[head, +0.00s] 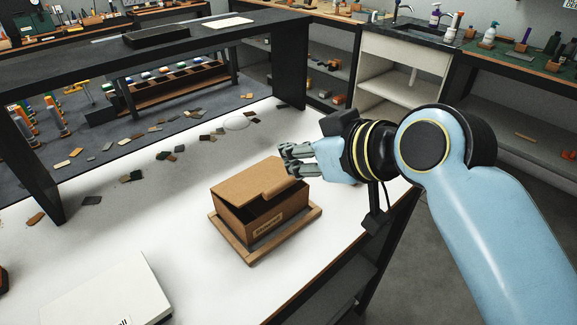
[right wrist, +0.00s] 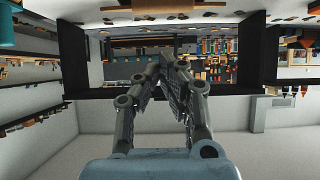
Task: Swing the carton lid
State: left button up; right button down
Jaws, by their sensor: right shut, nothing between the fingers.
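The brown carton (head: 262,222) sits on a wooden tray (head: 312,222) on the white table in the head view. Its lid (head: 248,183) is tilted slightly up, with a dark gap under its front edge. My right gripper (head: 285,152) is shut and empty, just above and beyond the carton's right back corner. In the head view I cannot tell whether its fingers touch the lid. The right wrist view shows the fingers closed together (right wrist: 170,62) with no carton in sight. My left gripper is not in view.
A white box (head: 105,295) lies at the near left of the table (head: 170,215). Scattered flat chips (head: 178,148) and a white dome (head: 236,123) lie toward the back. A black rack (head: 190,55) stands behind. The table is clear left of the carton.

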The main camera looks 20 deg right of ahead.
jog(key=shift+w+a+f, duration=0.1)
jog(key=shift+w+f, duration=0.2)
jog(key=shift+f, duration=0.45)
jog(key=shift+w+a+f, duration=0.1)
jog(key=shift+w+f, duration=0.15)
jog(key=shift+f, duration=0.5)
jog(key=shift+w+a+f, duration=0.1)
jog(key=shift+w+f, duration=0.2)
jog(key=shift+f, duration=0.45)
notch_tip(320, 180, down, 6)
jog(key=s+t+y+b, duration=0.1)
jog(key=s+t+b, duration=0.1)
jog(key=b, duration=0.8)
jog(key=shift+s+d+t, duration=0.15)
jog(key=shift+d+t, duration=0.25)
jog(key=shift+r, duration=0.2)
